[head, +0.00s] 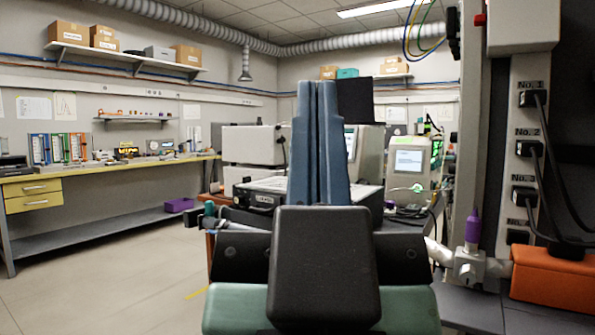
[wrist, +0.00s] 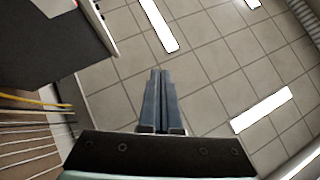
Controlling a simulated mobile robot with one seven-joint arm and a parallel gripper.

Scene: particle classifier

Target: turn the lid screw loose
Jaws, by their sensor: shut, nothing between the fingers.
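My gripper (head: 317,86) stands upright in the middle of the head view. Its two blue-grey fingers lie side by side, shut and empty. In the wrist view the shut fingers (wrist: 159,73) point at the ceiling tiles and light panels, with nothing at their tips. I cannot make out the lid screw or its lid in either view. My gripper and arm hide part of the bench equipment behind them.
At right stand a tall panel with numbered sockets (head: 528,148), a purple-tipped metal fitting (head: 472,228) and an orange block (head: 553,278). White instruments (head: 410,160) stand behind my gripper. A yellow-topped workbench (head: 110,172) lines the left wall. The floor (head: 110,270) at left is clear.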

